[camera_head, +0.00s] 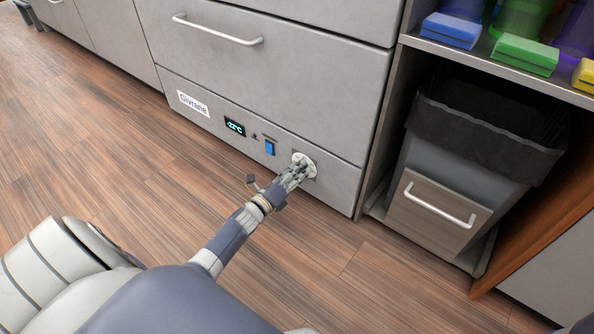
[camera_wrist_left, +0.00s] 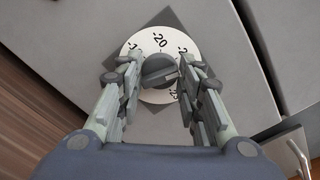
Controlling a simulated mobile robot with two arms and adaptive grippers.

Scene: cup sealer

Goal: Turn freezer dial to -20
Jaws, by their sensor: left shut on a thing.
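The freezer dial (camera_head: 310,173) is a round white plate on the low grey front panel, right of the blue switch. In the left wrist view the white dial plate (camera_wrist_left: 150,45) shows "-20" at its top and other numbers partly covered by my fingers. A dark grey knob (camera_wrist_left: 158,70) sits at its centre. My left gripper (camera_head: 299,166) reaches the dial, and in the wrist view its two fingers (camera_wrist_left: 156,76) are shut on the knob from both sides. The knob's pointer is hard to make out. My right gripper is not in view.
A small display (camera_head: 235,127) on the panel seems to read -22°C. The blue switch (camera_head: 270,148) lies between it and the dial. A drawer handle (camera_head: 217,30) is above. A bin (camera_head: 455,150) stands in the open bay at the right. The wooden floor in front is clear.

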